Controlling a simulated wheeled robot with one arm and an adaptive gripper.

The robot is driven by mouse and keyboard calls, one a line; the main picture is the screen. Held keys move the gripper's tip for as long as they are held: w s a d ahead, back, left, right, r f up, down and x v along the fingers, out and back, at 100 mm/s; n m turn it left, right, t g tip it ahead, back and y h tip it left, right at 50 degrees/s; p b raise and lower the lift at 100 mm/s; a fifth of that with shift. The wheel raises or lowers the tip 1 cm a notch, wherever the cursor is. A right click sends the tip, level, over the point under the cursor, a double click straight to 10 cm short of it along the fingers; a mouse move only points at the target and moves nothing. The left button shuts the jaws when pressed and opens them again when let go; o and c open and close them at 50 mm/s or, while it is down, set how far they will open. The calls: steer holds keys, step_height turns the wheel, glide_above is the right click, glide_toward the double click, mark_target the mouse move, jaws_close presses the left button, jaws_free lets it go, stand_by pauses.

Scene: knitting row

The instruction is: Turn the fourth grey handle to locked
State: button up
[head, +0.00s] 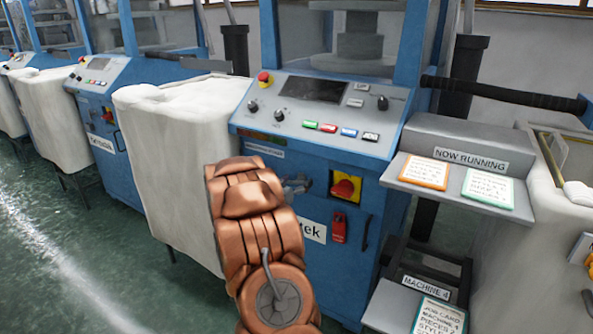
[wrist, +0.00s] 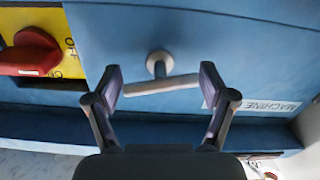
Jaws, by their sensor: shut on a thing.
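The grey handle (wrist: 160,86) shows in the wrist view on the blue machine front (wrist: 230,45). It is a short bar on a round stem, slightly tilted, its right end higher in the picture. My gripper (wrist: 161,88) has one finger at each end of the bar and is shut on it. In the head view my gripper (head: 297,186) is at the front panel of the blue machine, left of the red switch. The handle cannot be made out there behind my copper-coloured arm. No locked mark is readable.
A red rotary switch (head: 344,188) on a yellow plate is close to the right of my gripper. A red tag (head: 340,229) hangs below it. A white covered bin (head: 170,165) stands left, and a grey stand (head: 455,150) with cards stands right.

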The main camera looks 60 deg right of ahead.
steer(key=n+p, duration=0.1)
steer(key=p, duration=0.3)
steer(key=n+p, duration=0.2)
steer(key=p, duration=0.2)
steer(key=shift+s+r, duration=0.15)
steer(key=shift+r, duration=0.25)
steer(key=n+p, duration=0.4)
steer(key=p, duration=0.3)
steer(key=shift+d+n, duration=0.1)
steer(key=shift+n, duration=0.3)
steer(key=n+p, duration=0.3)
steer(key=p, duration=0.1)
steer(key=shift+f+n+p, duration=0.15)
steer(key=shift+n+p, duration=1.35)
steer(key=shift+n, duration=0.4)
steer(key=shift+w, duration=0.2)
steer(key=o, duration=1)
steer(key=shift+f, duration=0.1)
